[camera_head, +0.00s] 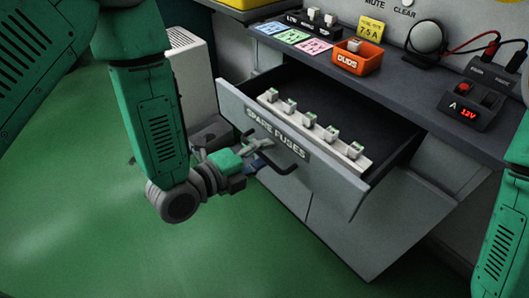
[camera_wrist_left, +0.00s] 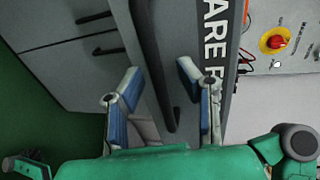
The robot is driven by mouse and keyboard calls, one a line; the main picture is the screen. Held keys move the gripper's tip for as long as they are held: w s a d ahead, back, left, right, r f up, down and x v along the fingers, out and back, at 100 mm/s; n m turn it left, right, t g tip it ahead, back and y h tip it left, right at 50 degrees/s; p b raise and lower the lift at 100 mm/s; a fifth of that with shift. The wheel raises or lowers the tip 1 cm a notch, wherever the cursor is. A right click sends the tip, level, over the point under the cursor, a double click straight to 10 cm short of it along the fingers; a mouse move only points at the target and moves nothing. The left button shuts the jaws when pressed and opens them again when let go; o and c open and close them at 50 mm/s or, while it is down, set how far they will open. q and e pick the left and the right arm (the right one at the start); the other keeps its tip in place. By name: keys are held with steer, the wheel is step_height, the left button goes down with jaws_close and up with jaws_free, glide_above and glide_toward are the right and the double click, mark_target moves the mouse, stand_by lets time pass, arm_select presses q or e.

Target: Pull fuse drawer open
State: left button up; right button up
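The grey fuse drawer (camera_head: 340,187), labelled SPARE FUSES, stands well out of the cabinet. A white strip (camera_head: 350,157) with several fuses in a row lies inside it. The dark drawer handle (camera_head: 291,163) is on the drawer's front. My left gripper (camera_head: 258,164) is at the handle, low in front of the drawer. In the left wrist view, the blue-padded fingers of my left gripper (camera_wrist_left: 161,82) are spread, with the handle (camera_wrist_left: 170,112) between them and visible gaps on both sides. Only my right arm shows, at the right edge; its gripper is out of view.
A white vented box (camera_head: 190,70) stands behind my left arm. Green floor is clear at front left.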

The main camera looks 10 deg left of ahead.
arm_select(q)
steer(key=v, duration=0.7)
steer(key=shift+s, duration=0.15)
steer(key=shift+f, duration=0.1)
